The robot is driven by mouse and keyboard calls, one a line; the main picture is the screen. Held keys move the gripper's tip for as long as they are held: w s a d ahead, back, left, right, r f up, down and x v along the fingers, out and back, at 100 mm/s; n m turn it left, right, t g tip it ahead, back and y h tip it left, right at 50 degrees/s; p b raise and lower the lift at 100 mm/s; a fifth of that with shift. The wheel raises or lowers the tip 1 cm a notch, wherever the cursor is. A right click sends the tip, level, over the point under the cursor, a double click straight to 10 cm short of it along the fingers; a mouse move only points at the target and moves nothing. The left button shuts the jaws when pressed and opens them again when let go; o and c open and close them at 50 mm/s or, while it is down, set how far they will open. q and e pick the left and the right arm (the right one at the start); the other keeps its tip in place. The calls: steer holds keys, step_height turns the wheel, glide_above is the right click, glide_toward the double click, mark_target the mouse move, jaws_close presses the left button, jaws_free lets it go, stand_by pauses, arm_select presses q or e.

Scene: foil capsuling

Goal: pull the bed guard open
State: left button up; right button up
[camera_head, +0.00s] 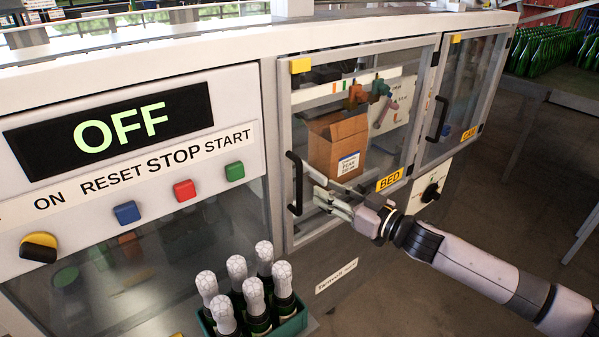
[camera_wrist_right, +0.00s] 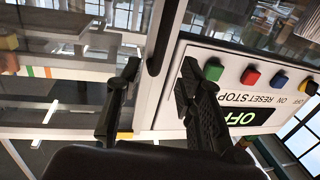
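The bed guard (camera_head: 400,150) is a clear framed door with a yellow BED label, and it looks closed in the head view. Its black vertical handle (camera_head: 294,183) is on the left side of the door. My right gripper (camera_head: 314,183) is just right of the handle, with its fingers pointing at it. In the right wrist view my right gripper (camera_wrist_right: 160,70) is open, and the black handle bar (camera_wrist_right: 167,35) lines up with the gap between the fingertips. I cannot tell whether the fingers touch it. My left gripper is not in view.
A cardboard box (camera_head: 338,143) stands behind the guard. A control panel (camera_head: 60,230) with an OFF display is at left. A green crate (camera_head: 290,325) of foil-topped bottles stands below the handle. A second guard (camera_head: 465,90) is at right. Open floor lies at right.

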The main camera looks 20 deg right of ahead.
steer(key=p+x, duration=0.2)
steer(key=x, duration=0.7)
steer(key=shift+w+a+p, duration=0.2)
steer(key=shift+w+p, duration=0.05)
steer(key=shift+p, duration=0.05)
jaws_close()
stand_by(0.4)
